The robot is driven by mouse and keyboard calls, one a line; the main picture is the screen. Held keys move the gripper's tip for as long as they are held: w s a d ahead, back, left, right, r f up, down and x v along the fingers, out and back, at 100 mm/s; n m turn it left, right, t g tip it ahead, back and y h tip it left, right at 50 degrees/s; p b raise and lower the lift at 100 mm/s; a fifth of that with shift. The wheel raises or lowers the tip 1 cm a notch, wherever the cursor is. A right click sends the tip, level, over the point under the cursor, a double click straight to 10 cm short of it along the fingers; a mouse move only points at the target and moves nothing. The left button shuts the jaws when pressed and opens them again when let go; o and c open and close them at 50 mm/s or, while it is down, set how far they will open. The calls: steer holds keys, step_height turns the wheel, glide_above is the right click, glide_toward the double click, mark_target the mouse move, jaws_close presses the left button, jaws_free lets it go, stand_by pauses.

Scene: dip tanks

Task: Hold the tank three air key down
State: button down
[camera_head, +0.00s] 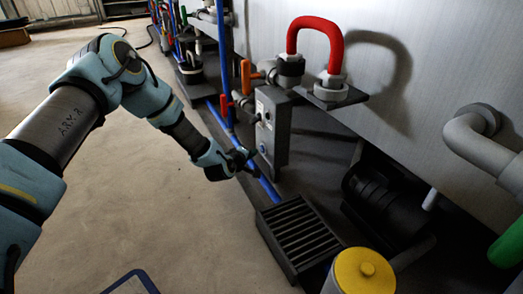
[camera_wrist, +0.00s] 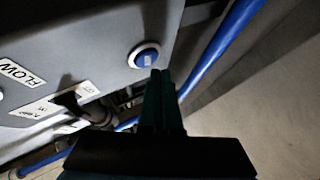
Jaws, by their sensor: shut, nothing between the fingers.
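A grey control box (camera_head: 273,128) stands by the tank wall. It carries a round blue button with a white ring (camera_wrist: 145,55), low on its face; the button also shows small in the head view (camera_head: 262,148). I cannot read any label that marks it as the tank three air key. My gripper (camera_wrist: 158,76) is shut and empty, its fingertips right beside the button's lower right edge in the wrist view. Whether the tips touch the button, I cannot tell. In the head view my gripper (camera_head: 250,162) is just in front of the box's lower part.
The box also has a FLOW label (camera_wrist: 21,73) and a black lever (camera_wrist: 75,98) on a label plate. A blue pipe (camera_wrist: 222,45) runs close by the box. A black grate (camera_head: 300,236) and a yellow-topped container (camera_head: 363,271) stand in front. Open floor lies left.

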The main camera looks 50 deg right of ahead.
steer(key=shift+d, duration=0.1)
steer(key=shift+s+d, duration=0.15)
steer(key=shift+d, duration=0.15)
steer(key=shift+s+d, duration=0.2)
steer(key=shift+d, duration=0.15)
stand_by(2.2)
steer(key=shift+w+a, duration=0.35)
steer(key=shift+a, duration=0.4)
steer(key=shift+a, duration=0.1)
steer(key=shift+w+a+p, duration=0.25)
steer(key=shift+w+a, duration=0.05)
steer(key=shift+a, duration=0.45)
steer(key=shift+w+a+p, duration=0.3)
steer(key=shift+a, duration=0.45)
steer(key=shift+w+a+p, duration=0.25)
steer(key=shift+w+a, duration=0.05)
steer(key=shift+a, duration=0.45)
